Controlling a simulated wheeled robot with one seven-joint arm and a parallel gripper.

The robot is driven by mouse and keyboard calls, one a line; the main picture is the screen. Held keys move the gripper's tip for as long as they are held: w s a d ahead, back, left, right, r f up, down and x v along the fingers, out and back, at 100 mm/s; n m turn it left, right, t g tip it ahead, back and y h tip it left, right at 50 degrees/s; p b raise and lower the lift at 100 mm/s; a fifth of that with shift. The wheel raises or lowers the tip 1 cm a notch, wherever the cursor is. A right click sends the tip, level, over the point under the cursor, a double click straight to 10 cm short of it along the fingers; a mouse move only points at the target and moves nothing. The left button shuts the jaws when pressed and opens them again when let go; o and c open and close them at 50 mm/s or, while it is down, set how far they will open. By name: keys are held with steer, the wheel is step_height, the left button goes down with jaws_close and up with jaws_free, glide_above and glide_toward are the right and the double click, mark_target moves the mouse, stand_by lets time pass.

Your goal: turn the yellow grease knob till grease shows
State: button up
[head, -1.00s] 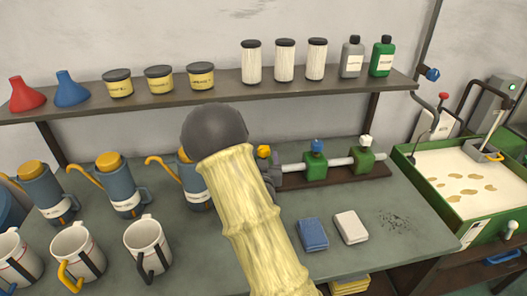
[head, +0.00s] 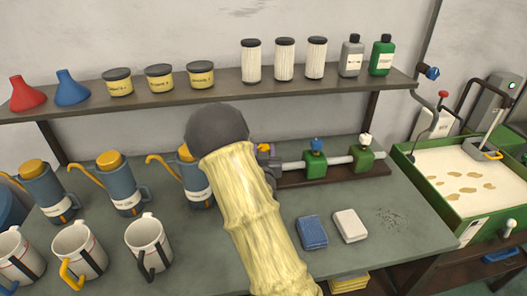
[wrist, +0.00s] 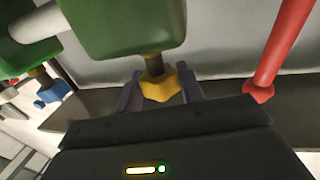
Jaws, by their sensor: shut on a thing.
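The yellow grease knob (wrist: 160,84) sits on a short brown stem below a green block (wrist: 120,25) in the wrist view. My gripper (wrist: 160,88) is shut on the knob, one finger on each side. No grease shows at the visible part of the block or stem. In the head view my sleeved arm hides most of the knob and its block. My gripper (head: 266,152) shows there only as a small part at the left end of the grey pipe (head: 292,165).
A blue knob (head: 316,144) and a white knob (head: 365,140) top the other green blocks. A red bar (wrist: 280,45) stands beside my gripper in the wrist view. Oil cans and jugs stand left of my arm; blue (head: 312,232) and white (head: 350,226) pads lie right.

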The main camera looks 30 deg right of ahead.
steer(key=shift+f+n+t+y+b, duration=0.1)
steer(key=shift+n+t+y+b, duration=0.25)
steer(key=shift+y+b, duration=0.35)
steer(key=n+y+b, duration=0.1)
steer(key=n+t+y+b, duration=0.1)
steer(key=y, duration=0.1)
steer(key=shift+s+d+n+b, duration=0.15)
steer(key=shift+n+b, duration=0.1)
steer(key=shift+b, duration=0.15)
steer(key=n+y+b, duration=0.2)
steer(key=y, duration=0.1)
steer(key=shift+d, duration=0.1)
steer(key=n+y+b, duration=0.1)
steer(key=n+y, duration=0.2)
steer(key=y, duration=0.2)
steer(key=shift+n+g+y, duration=0.95)
steer(key=shift+n+y, duration=0.45)
steer(key=shift+y, duration=0.7)
steer(key=o, duration=0.9)
steer(key=shift+o, duration=0.2)
